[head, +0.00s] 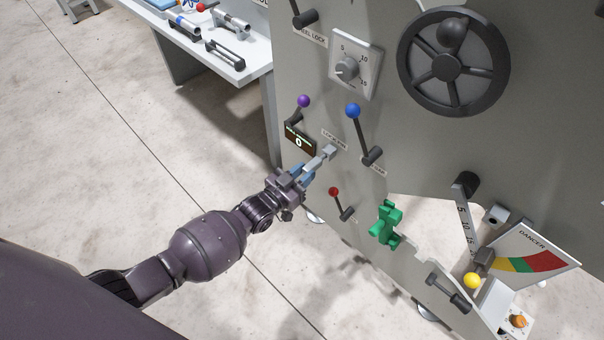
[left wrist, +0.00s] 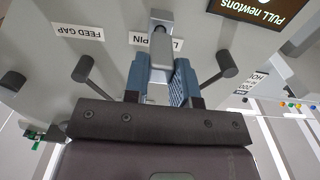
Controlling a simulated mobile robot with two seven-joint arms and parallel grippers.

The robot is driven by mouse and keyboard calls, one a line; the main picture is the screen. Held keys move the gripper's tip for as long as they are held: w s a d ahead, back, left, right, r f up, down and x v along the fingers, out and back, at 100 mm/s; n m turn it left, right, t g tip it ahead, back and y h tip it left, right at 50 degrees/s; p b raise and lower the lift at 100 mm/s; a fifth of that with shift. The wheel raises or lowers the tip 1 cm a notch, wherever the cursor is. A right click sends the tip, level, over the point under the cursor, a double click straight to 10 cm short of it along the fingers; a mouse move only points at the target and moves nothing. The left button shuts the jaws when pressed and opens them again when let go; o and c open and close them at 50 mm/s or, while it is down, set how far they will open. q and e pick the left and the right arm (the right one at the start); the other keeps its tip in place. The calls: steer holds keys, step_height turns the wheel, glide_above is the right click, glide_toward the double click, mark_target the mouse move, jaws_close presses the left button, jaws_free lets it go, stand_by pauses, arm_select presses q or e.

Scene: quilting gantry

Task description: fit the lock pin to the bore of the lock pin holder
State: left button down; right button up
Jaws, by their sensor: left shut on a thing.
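My left gripper (head: 303,174) is shut on a light grey metal bar, the lock pin (head: 315,163), in front of the machine's grey panel. In the left wrist view the pin (left wrist: 161,50) sits between the blue finger pads of the left gripper (left wrist: 160,80) and points toward the panel. A small grey block, apparently the lock pin holder (head: 329,151), is at the pin's far end by the LOCK PIN label. In the left wrist view the block (left wrist: 162,19) lines up with the pin. The bore is hidden, and I cannot tell whether the pin is inside it. My right gripper is out of view.
Close around are a blue-knobbed lever (head: 353,112), a purple-knobbed lever (head: 303,102), a red-knobbed lever (head: 335,192) and a PULL newtons display (head: 300,140). A green part (head: 386,222) is lower right. A workbench (head: 250,66) with tools stands behind; the floor at left is clear.

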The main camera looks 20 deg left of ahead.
arm_select(q)
steer(key=shift+x, duration=0.95)
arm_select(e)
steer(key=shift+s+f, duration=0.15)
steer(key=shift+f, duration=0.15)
arm_select(q)
steer(key=c, duration=0.8)
jaws_free()
steer(key=shift+c, duration=0.2)
steer(key=shift+s+a, duration=0.1)
steer(key=shift+s, duration=0.05)
steer(key=p+v, duration=0.2)
steer(key=v, duration=0.8)
steer(key=shift+s, duration=0.25)
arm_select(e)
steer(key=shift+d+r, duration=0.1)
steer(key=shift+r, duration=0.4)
arm_select(q)
steer(key=shift+r, duration=0.15)
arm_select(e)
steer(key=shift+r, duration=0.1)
